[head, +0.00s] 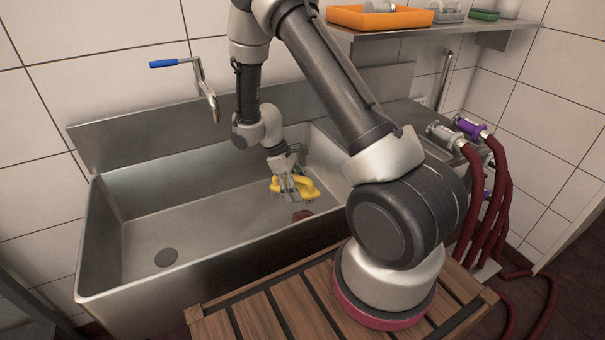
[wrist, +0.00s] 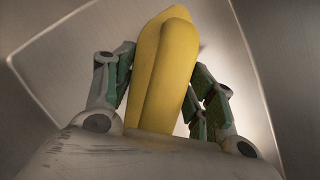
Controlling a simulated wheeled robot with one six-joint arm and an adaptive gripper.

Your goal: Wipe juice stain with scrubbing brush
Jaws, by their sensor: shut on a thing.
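My gripper (head: 291,184) is shut on a yellow scrubbing brush (head: 310,189). It holds the brush inside the right part of the steel sink (head: 140,219). In the wrist view the brush's yellow body (wrist: 166,68) stands between the two green-padded fingers (wrist: 163,90). The bristles are hidden in the wrist view, and I cannot tell whether they touch the basin floor. A small reddish-brown stain (head: 302,215) shows on the basin floor just below the brush, partly hidden near the front wall.
A tap with a blue lever (head: 164,64) stands at the sink's back left. A drain (head: 166,257) lies in the left floor. A shelf (head: 450,27) with an orange tray (head: 380,18) is above right. Dark red hoses (head: 473,200) hang at right. The left basin is clear.

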